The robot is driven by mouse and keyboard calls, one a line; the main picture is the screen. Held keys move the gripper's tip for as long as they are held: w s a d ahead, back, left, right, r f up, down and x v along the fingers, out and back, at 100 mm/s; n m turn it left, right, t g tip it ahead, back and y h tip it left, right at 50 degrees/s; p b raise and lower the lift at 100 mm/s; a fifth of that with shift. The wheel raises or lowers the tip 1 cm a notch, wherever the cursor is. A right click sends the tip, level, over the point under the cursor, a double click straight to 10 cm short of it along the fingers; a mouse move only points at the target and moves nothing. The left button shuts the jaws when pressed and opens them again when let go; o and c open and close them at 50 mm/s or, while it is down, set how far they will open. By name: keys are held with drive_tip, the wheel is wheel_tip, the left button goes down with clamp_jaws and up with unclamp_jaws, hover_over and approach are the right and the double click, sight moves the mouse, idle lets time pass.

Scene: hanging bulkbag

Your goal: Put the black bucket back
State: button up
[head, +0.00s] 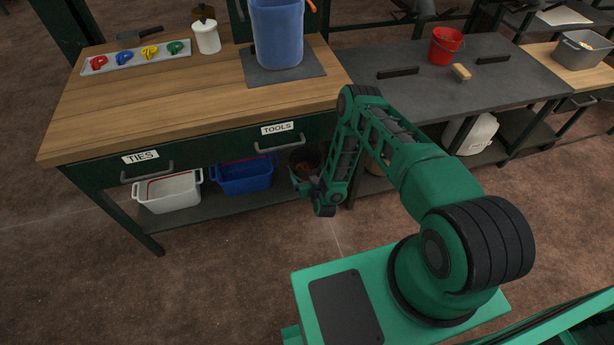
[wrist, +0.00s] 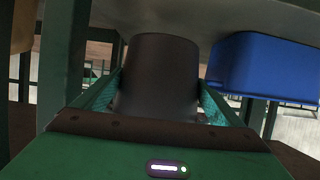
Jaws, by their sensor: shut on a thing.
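The black bucket (head: 303,157) is at the right end of the low shelf under the wooden bench, just right of the blue bin. Its contents look brownish, and my arm partly covers it. In the wrist view, which appears upside down, the dark bucket (wrist: 157,75) fills the middle. My gripper (wrist: 158,98) is shut on it, with a green finger on each side. The bucket's end meets or nearly meets the grey shelf surface (wrist: 130,12); I cannot tell if it rests there. In the head view my gripper (head: 310,187) is at the shelf's front, mostly hidden by my wrist.
The blue bin (head: 245,177) stands close beside the bucket, also in the wrist view (wrist: 262,65). A white bin (head: 168,194) is further left. The bench's drawers (head: 205,150) overhang the shelf. A dark bench with a red bucket (head: 445,45) stands to the right.

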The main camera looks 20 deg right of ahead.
sight(305, 165)
drive_tip(key=w+f, duration=0.1)
drive_tip(key=w+d+f, duration=0.1)
drive_tip(key=w, duration=0.1)
drive_tip(key=shift+w+d+f, duration=0.1)
drive_tip(key=shift+w+d, duration=0.05)
drive_tip(key=shift+w, duration=0.1)
drive_tip(key=shift+f, duration=2)
drive_tip(key=o, duration=1.4)
drive_tip(key=shift+f, duration=0.1)
drive_tip(key=shift+o, duration=0.2)
drive_tip(key=v, duration=1.2)
drive_tip(key=shift+s, duration=0.1)
